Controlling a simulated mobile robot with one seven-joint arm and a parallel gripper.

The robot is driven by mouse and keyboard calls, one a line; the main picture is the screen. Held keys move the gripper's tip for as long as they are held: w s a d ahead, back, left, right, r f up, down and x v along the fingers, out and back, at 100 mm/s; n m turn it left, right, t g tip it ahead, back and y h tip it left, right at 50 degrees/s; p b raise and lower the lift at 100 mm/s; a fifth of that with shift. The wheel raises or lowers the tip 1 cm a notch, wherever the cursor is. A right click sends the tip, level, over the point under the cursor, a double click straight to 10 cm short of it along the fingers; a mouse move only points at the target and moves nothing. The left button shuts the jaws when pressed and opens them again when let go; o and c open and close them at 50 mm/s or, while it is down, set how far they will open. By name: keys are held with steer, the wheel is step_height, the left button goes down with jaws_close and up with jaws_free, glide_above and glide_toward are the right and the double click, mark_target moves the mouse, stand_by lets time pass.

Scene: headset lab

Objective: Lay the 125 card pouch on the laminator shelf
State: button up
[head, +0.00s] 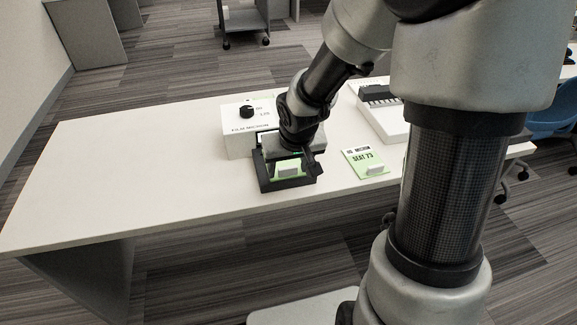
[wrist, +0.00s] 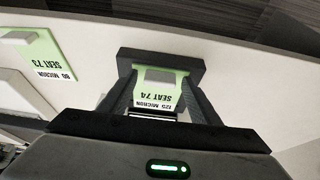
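The 125 micron card pouch (wrist: 158,88), green and white and marked SEAT 74, lies on the black laminator shelf (wrist: 158,56) with its pale tab facing up. In the head view the pouch (head: 290,169) shows on the shelf (head: 288,185) in front of the white laminator (head: 238,144). My gripper (wrist: 158,82) is over the shelf, its two black fingers spread on either side of the pouch. The fingers look apart from the tab, so the gripper is open. My gripper and wrist hide part of the laminator's front in the head view.
A second card pouch (head: 365,162), 80 micron and marked SEAT 73, lies on the white table (head: 130,170) right of the shelf. A white device with dark keys (head: 380,95) stands behind it. The laminator has a black dial (head: 247,112). The table's left side is clear.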

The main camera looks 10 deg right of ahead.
steer(key=shift+r+p, duration=0.4)
steer(key=shift+r, duration=0.15)
steer(key=p+v, duration=0.6)
steer(key=v, duration=0.5)
steer(key=shift+s, duration=0.15)
steer(key=shift+r, duration=0.15)
